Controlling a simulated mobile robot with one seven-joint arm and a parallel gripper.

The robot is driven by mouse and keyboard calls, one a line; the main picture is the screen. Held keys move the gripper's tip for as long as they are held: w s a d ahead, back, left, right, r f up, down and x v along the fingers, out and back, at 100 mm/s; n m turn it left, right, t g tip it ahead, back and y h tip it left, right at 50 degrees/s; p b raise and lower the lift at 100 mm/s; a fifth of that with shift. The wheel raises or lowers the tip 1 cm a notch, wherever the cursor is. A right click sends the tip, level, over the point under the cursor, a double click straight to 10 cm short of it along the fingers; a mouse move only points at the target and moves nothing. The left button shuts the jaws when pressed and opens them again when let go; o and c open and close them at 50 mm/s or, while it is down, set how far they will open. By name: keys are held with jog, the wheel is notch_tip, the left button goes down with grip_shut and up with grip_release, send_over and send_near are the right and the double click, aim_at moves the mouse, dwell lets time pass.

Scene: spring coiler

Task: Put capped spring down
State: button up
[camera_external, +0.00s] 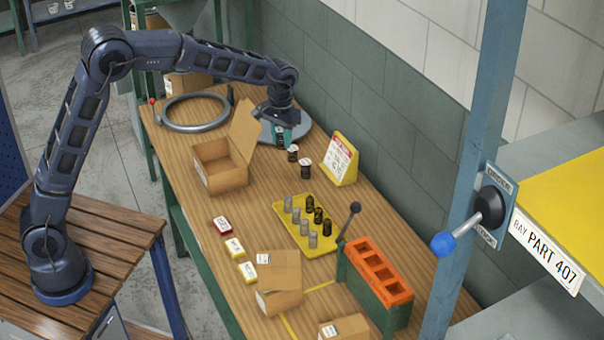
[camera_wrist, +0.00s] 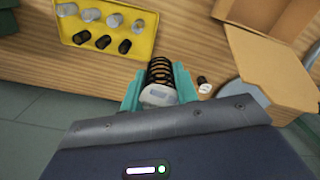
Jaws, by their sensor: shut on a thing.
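The capped spring (camera_external: 280,141) is a black coil with a pale cap, held upright or nearly so. I cannot tell whether the held spring touches the table.
An open cardboard box (camera_external: 221,178) stands left of my gripper, and a yellow sign (camera_external: 340,160) stands to the right. An orange-topped green fixture (camera_external: 378,272) with a lever is nearer. Bare wood lies between box and tray.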

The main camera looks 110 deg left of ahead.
jog(key=m, duration=0.2)
send_over(321, 196)
notch_tip(321, 196, down, 21)
jog(key=shift+w+d+r, duration=0.1)
jog(key=shift+r, duration=0.1)
dwell(0.3)
jog(key=shift+f, duration=0.1)
jog(key=o, duration=0.9)
jog(key=shift+o, duration=0.2)
notch_tip(321, 196, up, 12)
